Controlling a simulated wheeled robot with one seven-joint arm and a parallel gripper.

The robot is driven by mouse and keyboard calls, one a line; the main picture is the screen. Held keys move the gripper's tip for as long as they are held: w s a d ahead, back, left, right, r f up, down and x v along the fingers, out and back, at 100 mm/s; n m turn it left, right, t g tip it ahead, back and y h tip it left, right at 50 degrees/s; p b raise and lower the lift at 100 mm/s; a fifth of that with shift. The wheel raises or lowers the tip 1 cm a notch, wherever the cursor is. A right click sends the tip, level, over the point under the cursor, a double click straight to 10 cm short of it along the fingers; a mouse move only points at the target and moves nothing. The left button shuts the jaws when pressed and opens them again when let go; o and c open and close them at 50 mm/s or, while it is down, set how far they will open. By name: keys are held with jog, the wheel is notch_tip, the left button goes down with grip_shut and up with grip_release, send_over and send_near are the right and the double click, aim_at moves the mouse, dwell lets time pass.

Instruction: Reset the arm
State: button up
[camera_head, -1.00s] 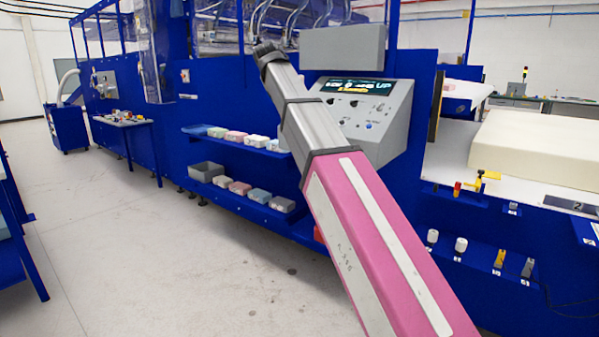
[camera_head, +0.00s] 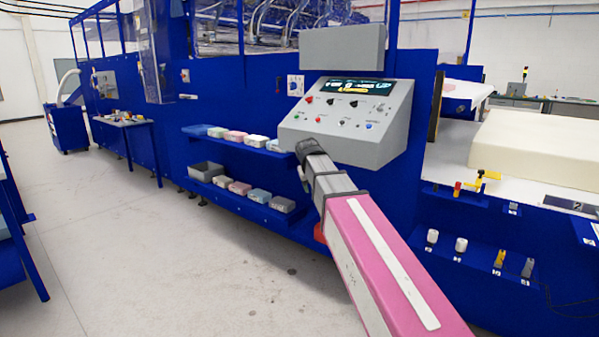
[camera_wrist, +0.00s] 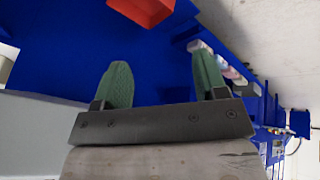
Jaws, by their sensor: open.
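My arm, pink with a grey end section, reaches up from the lower right in the head view. Its tip is in front of the blue machine, just below the grey control panel (camera_head: 352,118). My gripper (camera_wrist: 161,80) shows in the wrist view with two green fingers spread apart and nothing between them. Blue machine surface lies behind the fingers. In the head view the fingers are mostly hidden by the arm.
Two blue shelves (camera_head: 238,205) with small boxes and foam blocks are left of my arm. A large cream foam block (camera_head: 540,145) lies on the right table. A red bin (camera_wrist: 143,8) is near the fingers in the wrist view.

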jog(key=s+d+f+m+g, duration=0.1)
jog(key=s+d+f, duration=0.3)
jog(key=s+f, duration=0.3)
jog(key=s+d+f+g+y, duration=0.1)
jog(key=s+d+f, duration=0.3)
jog(key=s+f, duration=0.4)
jog(key=s+d+f+m+g+y, duration=0.1)
jog(key=s+d+f+g, duration=0.2)
jog(key=f, duration=1.3)
jog(key=s+d, duration=0.2)
jog(key=s, duration=0.3)
jog(key=shift+s+f+m, duration=0.15)
jog(key=shift+m, duration=0.15)
jog(key=shift+d, duration=0.1)
jog(key=shift+c, duration=0.3)
